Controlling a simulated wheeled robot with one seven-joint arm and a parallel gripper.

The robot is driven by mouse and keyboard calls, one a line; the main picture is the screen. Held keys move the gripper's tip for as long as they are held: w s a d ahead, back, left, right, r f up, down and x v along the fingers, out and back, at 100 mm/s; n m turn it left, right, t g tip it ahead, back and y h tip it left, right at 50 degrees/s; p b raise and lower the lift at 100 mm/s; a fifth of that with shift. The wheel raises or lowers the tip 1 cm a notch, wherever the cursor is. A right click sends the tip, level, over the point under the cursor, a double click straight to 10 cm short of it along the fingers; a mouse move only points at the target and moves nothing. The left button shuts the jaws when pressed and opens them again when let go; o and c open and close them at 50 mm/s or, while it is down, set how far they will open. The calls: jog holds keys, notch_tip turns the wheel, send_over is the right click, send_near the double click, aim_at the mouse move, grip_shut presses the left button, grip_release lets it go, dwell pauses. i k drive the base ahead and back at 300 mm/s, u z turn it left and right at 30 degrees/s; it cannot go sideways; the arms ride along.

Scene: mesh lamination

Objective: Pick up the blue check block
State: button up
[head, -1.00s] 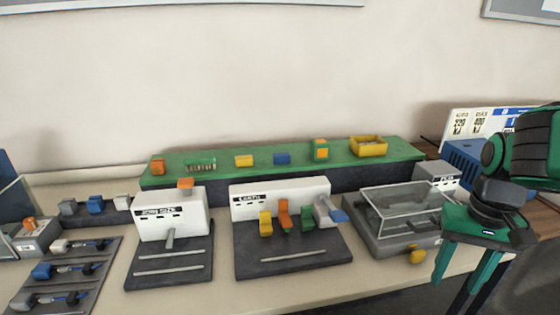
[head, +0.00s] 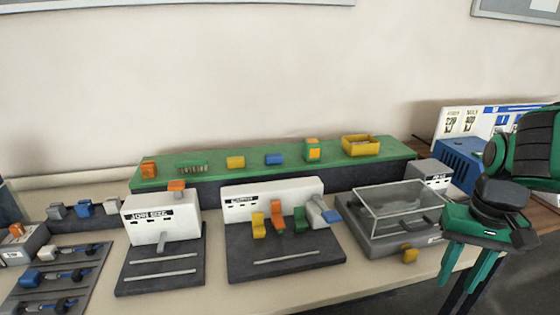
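Another blue block (head: 84,208) sits at the left between a grey and a white one. My gripper (head: 462,280) hangs at the right, fingers down and apart, with nothing seen between them. It is well away from both blue blocks.
A yellow bin (head: 361,145) and an orange block (head: 148,169) stand on the shelf. Two white-backed stations (head: 160,218) (head: 272,201) and a clear-lidded box (head: 397,208) stand in front of it. A blue crate (head: 460,159) is behind my arm. A dark rack (head: 60,280) lies at lower left.

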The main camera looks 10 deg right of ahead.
aim_at(275, 159)
jog(key=z, duration=2.75)
jog(key=k, duration=1.55)
jog(key=u, duration=1.1)
jog(key=i, duration=1.05)
